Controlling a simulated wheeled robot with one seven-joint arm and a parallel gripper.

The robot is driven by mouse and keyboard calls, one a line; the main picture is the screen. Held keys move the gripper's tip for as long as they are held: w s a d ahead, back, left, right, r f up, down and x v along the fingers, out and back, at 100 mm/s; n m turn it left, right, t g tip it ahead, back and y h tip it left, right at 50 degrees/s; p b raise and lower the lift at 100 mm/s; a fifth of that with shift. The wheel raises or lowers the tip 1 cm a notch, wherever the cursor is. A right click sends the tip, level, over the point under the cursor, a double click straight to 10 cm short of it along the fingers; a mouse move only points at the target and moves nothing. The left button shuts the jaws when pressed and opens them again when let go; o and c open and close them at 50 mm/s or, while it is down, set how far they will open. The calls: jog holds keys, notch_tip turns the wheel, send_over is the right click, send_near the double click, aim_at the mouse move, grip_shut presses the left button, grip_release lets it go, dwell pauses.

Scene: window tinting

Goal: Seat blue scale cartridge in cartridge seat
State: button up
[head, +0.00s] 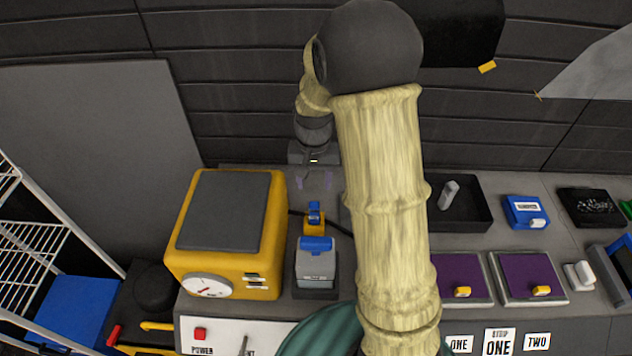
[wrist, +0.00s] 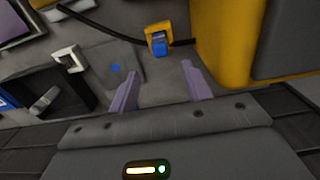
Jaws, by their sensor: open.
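A small blue block, which looks like the blue scale cartridge (head: 314,210), sits upright at a yellow holder (head: 314,229), perhaps the cartridge seat. The blue block (wrist: 160,46) and yellow holder (wrist: 151,29) also show at the top of the wrist view. I cannot tell whether the block is fully down in the holder. My gripper (head: 314,181) is behind them, near the wall. Its two purple fingers are spread with nothing between them; in the wrist view my gripper (wrist: 158,88) points toward the bench, apart from the block.
A yellow machine with a gauge (head: 232,240) stands just left. A grey block with a blue top (head: 316,268) stands in front of the holder. A black cable (wrist: 110,25) runs by the holder. A black tray (head: 474,216) lies right. My arm hides part of the bench.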

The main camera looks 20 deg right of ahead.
jog(key=s+r+n+t, duration=0.2)
jog(key=s+r+n, duration=0.1)
jog(key=s, duration=1.1)
jog(key=shift+s+r+n+t, duration=0.15)
jog(key=shift+r+n+t, duration=0.15)
jog(key=shift+r, duration=0.35)
jog(key=shift+c, duration=0.4)
jog(key=shift+c, duration=1)
jog(key=shift+a, duration=0.15)
